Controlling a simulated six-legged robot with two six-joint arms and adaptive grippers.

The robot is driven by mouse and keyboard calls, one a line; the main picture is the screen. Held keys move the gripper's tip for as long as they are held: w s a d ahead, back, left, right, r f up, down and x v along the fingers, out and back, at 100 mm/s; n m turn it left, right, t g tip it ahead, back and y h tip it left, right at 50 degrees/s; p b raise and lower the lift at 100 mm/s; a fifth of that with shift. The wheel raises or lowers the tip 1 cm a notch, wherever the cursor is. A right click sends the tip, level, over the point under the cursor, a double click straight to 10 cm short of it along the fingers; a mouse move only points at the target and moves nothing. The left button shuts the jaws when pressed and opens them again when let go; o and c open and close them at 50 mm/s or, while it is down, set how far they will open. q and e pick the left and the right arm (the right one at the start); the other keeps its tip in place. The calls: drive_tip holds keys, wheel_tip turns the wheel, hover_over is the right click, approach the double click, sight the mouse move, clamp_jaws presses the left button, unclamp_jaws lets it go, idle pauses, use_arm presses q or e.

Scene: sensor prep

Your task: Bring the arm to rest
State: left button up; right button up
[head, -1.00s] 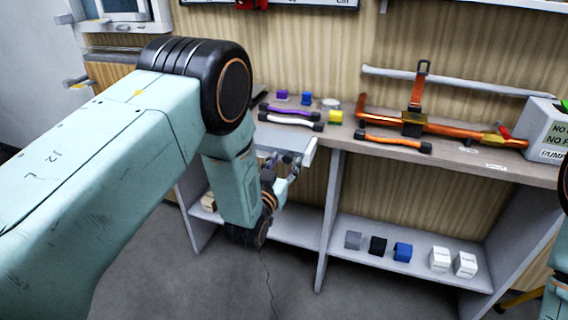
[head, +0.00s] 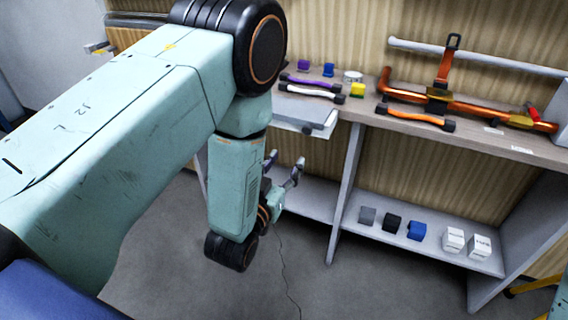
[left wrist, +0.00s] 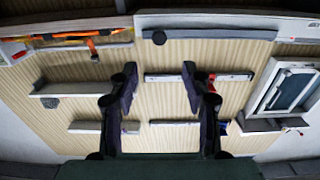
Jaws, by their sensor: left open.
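My left gripper (head: 285,166) is open and empty in the head view, in front of the bench and below the grey-white tray (head: 310,110) at the worktop's left end. Its fingers point up and away from me. In the left wrist view its two dark fingers (left wrist: 159,82) stand apart with only wall and shelves seen beyond them. My left arm (head: 130,120) fills the left of the head view, its forearm hanging down by the bench. My right gripper is out of view.
The worktop (head: 475,142) holds an orange pipe (head: 475,112), a purple and a white hose, an orange hose (head: 412,117) and small blocks. The lower shelf (head: 340,222) carries several cubes, including a blue one (head: 416,230). The floor (head: 170,250) below my gripper is clear.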

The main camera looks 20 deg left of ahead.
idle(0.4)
use_arm(q)
drive_tip(key=s+a+f+g, duration=0.2)
drive_tip(key=s+f+g, duration=0.95)
drive_tip(key=f, duration=0.55)
drive_tip(key=s+f+g, duration=0.2)
drive_tip(key=s+g, duration=0.1)
drive_tip(key=s, duration=0.8)
drive_tip(key=s+a+f+g, duration=0.1)
drive_tip(key=s+f+g, duration=0.1)
drive_tip(key=s, duration=1)
drive_tip(key=shift+n+g, duration=0.4)
drive_tip(key=shift+g, duration=0.35)
